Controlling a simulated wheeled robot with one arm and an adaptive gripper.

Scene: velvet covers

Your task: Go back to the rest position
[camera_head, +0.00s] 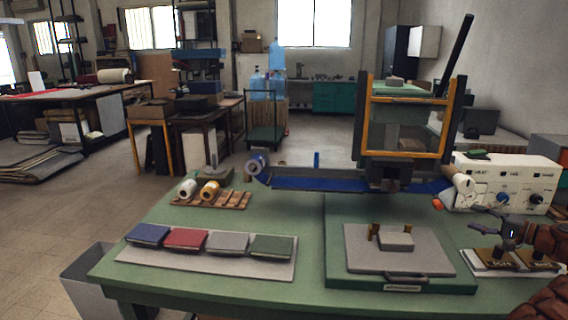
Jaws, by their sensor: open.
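My gripper (511,236) is at the right edge of the view, above the right side of the green table (315,207). It is open, and I see nothing between its fingers. Part of my reddish-brown arm shows at the lower right. Below the gripper, a pale plate (480,268) carries small dark blocks with brass-coloured parts; the gripper partly overlaps this area, and I cannot tell the exact gap.
Blue, red, grey and green covers (186,238) lie on a grey board at left. A press (408,125) stands behind a grey plate (365,262) holding a pale block (396,241). A white control box (507,183) stands behind the gripper.

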